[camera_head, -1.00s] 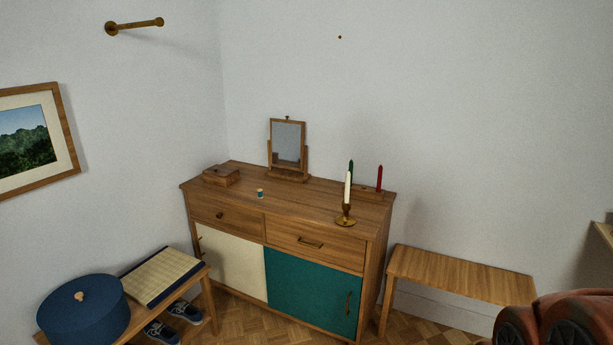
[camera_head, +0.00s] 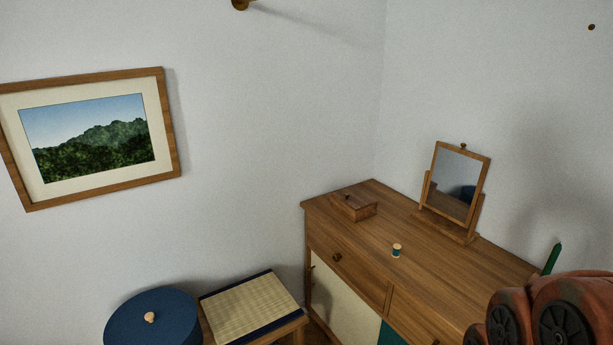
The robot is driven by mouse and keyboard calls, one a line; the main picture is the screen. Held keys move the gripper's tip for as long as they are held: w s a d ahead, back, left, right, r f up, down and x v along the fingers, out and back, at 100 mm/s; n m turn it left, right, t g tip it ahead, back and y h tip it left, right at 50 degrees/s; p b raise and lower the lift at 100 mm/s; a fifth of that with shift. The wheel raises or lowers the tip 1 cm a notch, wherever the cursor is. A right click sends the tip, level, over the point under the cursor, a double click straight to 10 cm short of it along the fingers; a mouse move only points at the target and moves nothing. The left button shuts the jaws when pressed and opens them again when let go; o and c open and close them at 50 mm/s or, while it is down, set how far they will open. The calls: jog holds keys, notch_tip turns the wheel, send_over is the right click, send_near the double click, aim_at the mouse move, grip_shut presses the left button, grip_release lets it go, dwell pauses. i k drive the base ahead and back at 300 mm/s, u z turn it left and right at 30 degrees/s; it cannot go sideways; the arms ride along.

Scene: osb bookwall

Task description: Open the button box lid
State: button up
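A small wooden box (camera_head: 355,207) with a flat lid sits on the back left of the dresser top (camera_head: 450,262). I take it to be the button box. Its lid looks shut, with a small dark knob or catch at the far left of it. My gripper is not in view. Only reddish rounded links of my arm show at the lower right, well to the right of the box and in front of the dresser's right part.
A small spool (camera_head: 397,250) and a tilting mirror (camera_head: 456,185) stand on the dresser. A framed picture (camera_head: 92,140) hangs on the left wall.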

aim_at(352, 197)
jog(key=u, duration=0.45)
jog(key=i, duration=1.45)
jog(key=u, duration=0.4)
